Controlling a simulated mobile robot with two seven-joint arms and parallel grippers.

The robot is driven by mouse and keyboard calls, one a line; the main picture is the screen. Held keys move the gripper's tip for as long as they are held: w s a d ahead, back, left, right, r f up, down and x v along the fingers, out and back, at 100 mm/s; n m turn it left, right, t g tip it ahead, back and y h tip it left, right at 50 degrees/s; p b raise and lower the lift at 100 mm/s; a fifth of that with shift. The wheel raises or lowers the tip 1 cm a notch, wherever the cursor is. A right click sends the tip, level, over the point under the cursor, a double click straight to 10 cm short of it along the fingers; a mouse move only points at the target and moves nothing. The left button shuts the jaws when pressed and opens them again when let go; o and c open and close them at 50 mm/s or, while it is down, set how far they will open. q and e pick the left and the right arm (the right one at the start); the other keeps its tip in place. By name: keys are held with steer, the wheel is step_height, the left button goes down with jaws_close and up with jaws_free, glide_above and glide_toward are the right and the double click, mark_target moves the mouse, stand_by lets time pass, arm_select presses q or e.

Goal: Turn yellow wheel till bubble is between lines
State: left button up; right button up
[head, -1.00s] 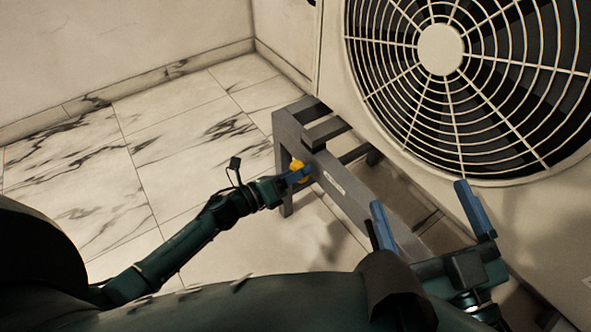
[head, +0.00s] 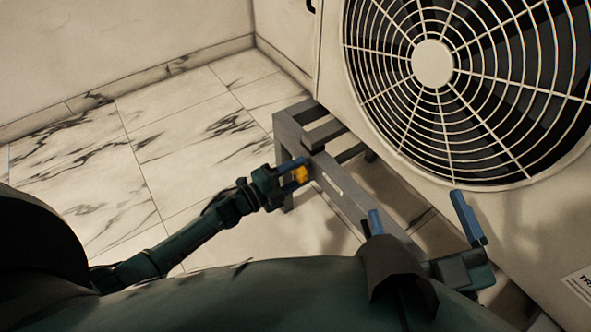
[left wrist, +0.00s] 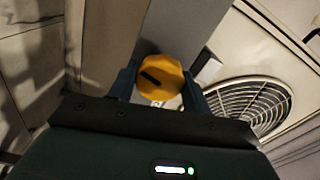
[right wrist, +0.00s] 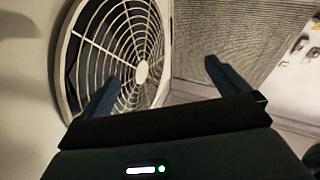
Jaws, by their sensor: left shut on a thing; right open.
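The yellow wheel (head: 302,174) sits on the front face of the grey metal frame (head: 350,208), near its left end. My left gripper (head: 296,170) is shut on the wheel. In the left wrist view, the wheel (left wrist: 161,78) shows a dark slot on its face and lies between the two blue fingers. A small pale level strip (head: 333,184) is on the frame's face, right of the wheel; its bubble and lines are too small to make out. My right gripper (head: 425,222) is open and empty in front of the frame's right part.
A large white fan unit (head: 330,60) with a round grille (head: 432,63) stands on the frame. It also fills part of the right wrist view (right wrist: 140,72). The marble tile floor (head: 170,150) to the left is clear.

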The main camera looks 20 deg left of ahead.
mark_target(295, 174)
arm_select(q)
steer(key=n, duration=0.2)
steer(key=shift+n+p, duration=0.3)
steer(key=shift+p, duration=0.05)
steer(key=shift+n, duration=1.1)
arm_select(e)
steer(key=shift+d+r, duration=0.1)
arm_select(q)
steer(key=shift+p, duration=0.3)
arm_select(e)
steer(key=shift+s, duration=0.1)
arm_select(q)
steer(key=o, duration=1)
steer(key=shift+c, duration=0.2)
steer(key=shift+s+a, duration=0.2)
steer(key=p+v, duration=0.1)
steer(key=v, duration=0.3)
steer(key=shift+s+a, duration=0.15)
steer(key=p+v, duration=0.2)
steer(key=v, duration=0.6)
arm_select(e)
steer(key=shift+d+g+h, duration=0.45)
steer(key=shift+g+h, duration=0.05)
steer(key=shift+h, duration=0.3)
